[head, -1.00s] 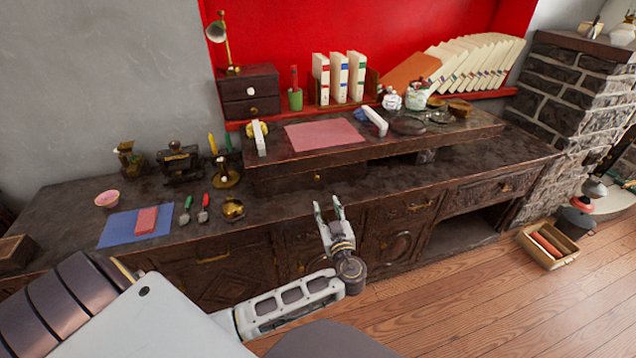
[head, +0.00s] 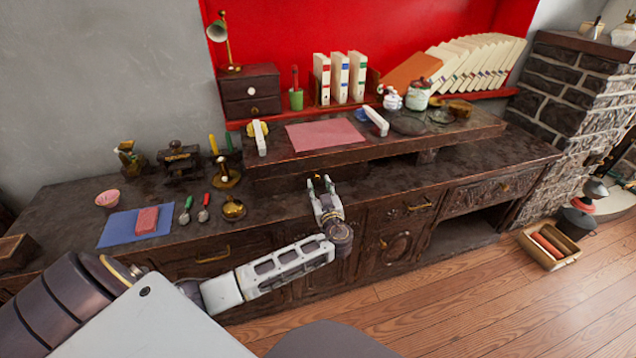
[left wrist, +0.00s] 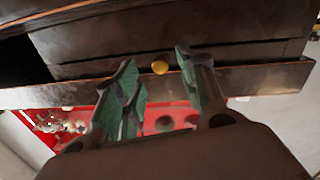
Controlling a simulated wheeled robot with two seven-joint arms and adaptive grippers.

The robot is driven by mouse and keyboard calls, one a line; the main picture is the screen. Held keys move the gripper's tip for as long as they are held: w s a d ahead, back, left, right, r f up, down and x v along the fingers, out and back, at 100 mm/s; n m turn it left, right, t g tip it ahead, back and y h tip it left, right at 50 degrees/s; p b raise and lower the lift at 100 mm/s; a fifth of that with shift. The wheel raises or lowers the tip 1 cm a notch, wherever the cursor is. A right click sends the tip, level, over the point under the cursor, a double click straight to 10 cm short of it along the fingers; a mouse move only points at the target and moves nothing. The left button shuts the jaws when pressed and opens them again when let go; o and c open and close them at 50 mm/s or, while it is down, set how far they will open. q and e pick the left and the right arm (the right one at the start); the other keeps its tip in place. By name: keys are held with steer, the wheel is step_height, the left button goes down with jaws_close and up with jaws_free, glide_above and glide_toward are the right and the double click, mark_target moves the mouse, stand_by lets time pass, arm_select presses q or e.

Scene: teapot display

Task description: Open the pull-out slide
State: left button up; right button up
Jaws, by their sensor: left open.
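The pull-out slide (head: 275,184) is a dark wooden front under the raised shelf. It looks closed, flush beneath the shelf. Its small brass knob (left wrist: 160,67) shows in the left wrist view, beyond the fingertips and in the gap between them. My left gripper (head: 319,183) is open and empty, pointing at the slide front, with its fingertips close to the knob. The same gripper shows in the left wrist view (left wrist: 156,60) with green-padded fingers spread to either side of the knob. Contact with the knob cannot be made out. My right gripper is not in view.
The raised shelf (head: 400,142) overhangs the slide. The counter right of the gripper is clear.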

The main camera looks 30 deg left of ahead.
mark_target(317, 179)
arm_select(q)
steer(key=shift+x, duration=1.55)
jaws_close()
